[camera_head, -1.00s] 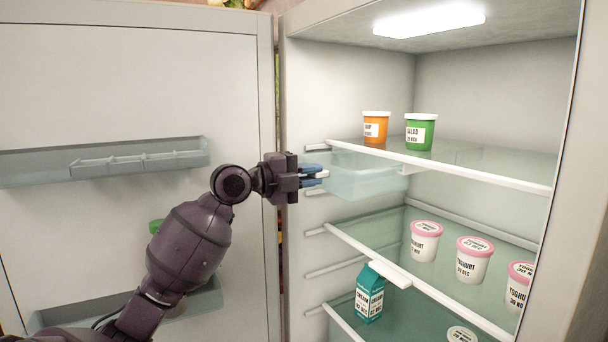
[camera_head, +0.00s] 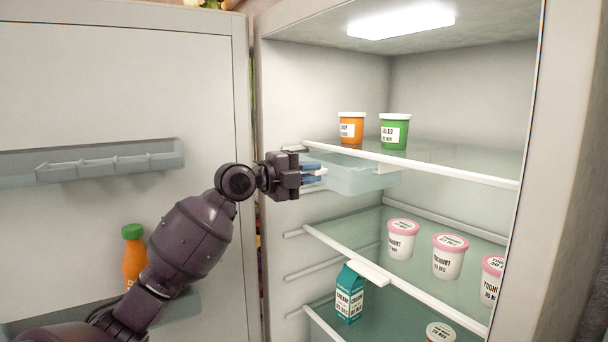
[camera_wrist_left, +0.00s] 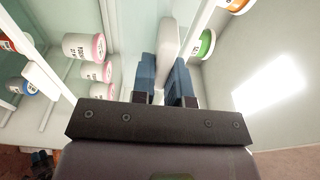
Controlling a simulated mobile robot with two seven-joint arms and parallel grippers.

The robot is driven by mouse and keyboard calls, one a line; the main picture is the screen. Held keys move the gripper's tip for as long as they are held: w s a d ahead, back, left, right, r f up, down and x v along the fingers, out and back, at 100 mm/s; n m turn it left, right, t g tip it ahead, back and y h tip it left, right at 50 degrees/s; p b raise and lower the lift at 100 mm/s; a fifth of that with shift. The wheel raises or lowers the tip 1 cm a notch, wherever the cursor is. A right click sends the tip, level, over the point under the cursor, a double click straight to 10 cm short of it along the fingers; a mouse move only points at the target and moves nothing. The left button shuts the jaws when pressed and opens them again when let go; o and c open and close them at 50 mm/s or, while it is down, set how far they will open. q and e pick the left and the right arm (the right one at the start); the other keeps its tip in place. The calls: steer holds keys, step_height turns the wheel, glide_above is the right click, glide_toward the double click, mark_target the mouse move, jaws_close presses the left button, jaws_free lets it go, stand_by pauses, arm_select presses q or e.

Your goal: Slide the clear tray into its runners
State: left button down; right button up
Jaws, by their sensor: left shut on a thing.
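The clear tray (camera_head: 362,178) is a pale, see-through bin just beneath the top glass shelf of the fridge, at its left side. My left gripper (camera_head: 314,173) is at the tray's left front end, with its blue fingers closed on the tray's handle. In the left wrist view the blue fingers (camera_wrist_left: 168,75) stand on both sides of the pale handle (camera_wrist_left: 168,42). Runners beside the tray are hard to make out, and the tray's far end is partly hidden under the shelf. My right gripper is not in view.
An orange tub (camera_head: 351,128) and a green tub (camera_head: 395,131) stand on the top shelf (camera_head: 440,165). Pink-lidded yoghurt tubs (camera_head: 448,257) and a teal cream carton (camera_head: 350,293) are lower. The open door with its rack (camera_head: 110,165) and an orange bottle (camera_head: 134,258) is at left.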

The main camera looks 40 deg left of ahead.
mark_target(330, 169)
arm_select(q)
steer(key=shift+x, duration=1.25)
steer(key=shift+w, duration=0.7)
steer(key=shift+b+x, duration=0.3)
steer(key=shift+x, duration=0.5)
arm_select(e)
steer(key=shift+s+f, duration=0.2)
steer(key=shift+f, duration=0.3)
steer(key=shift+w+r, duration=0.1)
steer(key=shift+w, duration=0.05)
arm_select(q)
steer(key=c, duration=1.1)
jaws_free()
steer(key=shift+o, duration=0.2)
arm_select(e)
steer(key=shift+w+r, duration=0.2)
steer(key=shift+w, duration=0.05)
arm_select(q)
steer(key=shift+f, duration=0.1)
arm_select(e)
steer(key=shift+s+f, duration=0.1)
